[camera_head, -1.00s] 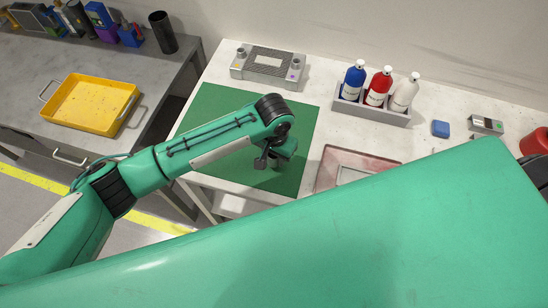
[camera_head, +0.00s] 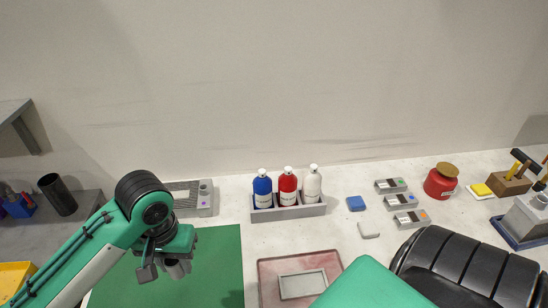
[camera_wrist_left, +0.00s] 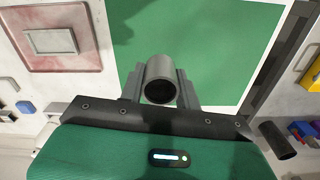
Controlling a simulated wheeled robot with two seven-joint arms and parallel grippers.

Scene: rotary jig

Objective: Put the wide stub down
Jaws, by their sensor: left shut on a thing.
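The wide stub is a grey cylinder (camera_wrist_left: 161,80) with a dark open end, pinched between the fingers of my left gripper (camera_wrist_left: 160,92) in the left wrist view. In the head view the stub (camera_head: 177,267) shows partly below the green wrist, beside a dark finger of my left gripper (camera_head: 163,270). It is over the green mat (camera_head: 215,265); I cannot tell whether it touches the mat. My right gripper is not in view.
A grey jig (camera_head: 205,198) stands behind the mat, partly hidden by my left arm. A bottle rack (camera_head: 290,212) stands at the back. A reddish tray (camera_head: 268,268) lies right of the mat. The mat is bare right of my left gripper.

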